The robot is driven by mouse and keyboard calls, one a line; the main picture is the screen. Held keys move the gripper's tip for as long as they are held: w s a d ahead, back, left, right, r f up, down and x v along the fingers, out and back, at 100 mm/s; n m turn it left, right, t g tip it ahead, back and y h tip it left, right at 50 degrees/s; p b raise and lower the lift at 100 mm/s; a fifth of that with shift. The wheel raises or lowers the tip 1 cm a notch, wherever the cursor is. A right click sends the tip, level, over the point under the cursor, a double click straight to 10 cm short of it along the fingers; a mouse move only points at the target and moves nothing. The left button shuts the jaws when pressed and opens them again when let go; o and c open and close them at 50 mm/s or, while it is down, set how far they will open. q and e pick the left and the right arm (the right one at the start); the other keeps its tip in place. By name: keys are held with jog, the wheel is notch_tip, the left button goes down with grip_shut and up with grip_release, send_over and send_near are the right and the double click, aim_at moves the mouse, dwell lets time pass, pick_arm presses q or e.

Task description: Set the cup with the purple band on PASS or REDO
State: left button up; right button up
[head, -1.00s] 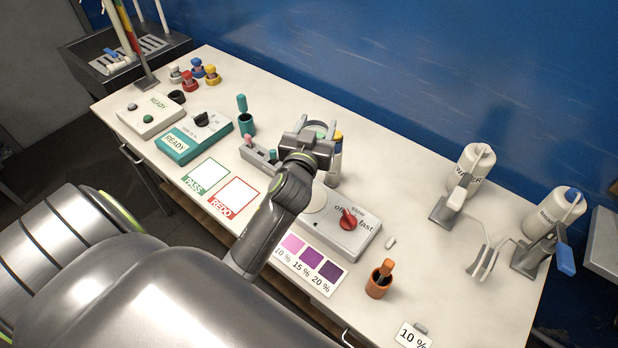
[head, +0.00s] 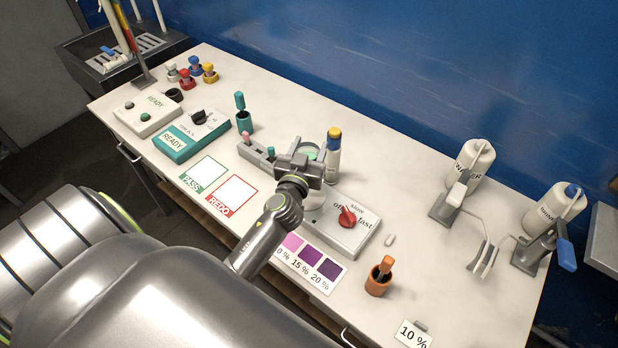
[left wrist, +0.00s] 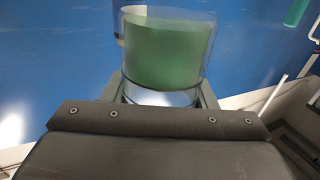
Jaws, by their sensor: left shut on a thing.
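My left gripper (head: 304,160) is shut on a clear cup (head: 309,150), which it holds up near the stirrer unit (head: 340,228). In the left wrist view the cup (left wrist: 167,50) is glass with green contents and looks upright. No purple band shows; the cup's lower part is hidden by the gripper. The PASS square (head: 204,172), white with a green border, lies left of the gripper and is empty. The REDO square (head: 234,193), white with a red border, lies beside it, nearer the gripper, and is also empty. My right gripper is not in view.
A colour card (head: 310,262) lies in front. A teal device (head: 191,136) stands beyond PASS. WATER (head: 469,165) and another bottle stand at right.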

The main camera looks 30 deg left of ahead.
pick_arm(q)
notch_tip(320, 180, down, 7)
jog(key=b, duration=0.3)
jog(key=shift+f, duration=0.1)
jog(key=shift+w+f+b, duration=0.1)
jog(key=shift+f+b, duration=0.85)
jog(key=shift+f, duration=0.4)
jog(key=shift+f+b, duration=0.25)
jog(key=shift+b, duration=0.1)
jog(key=o, duration=1.2)
jog(key=shift+r, duration=0.1)
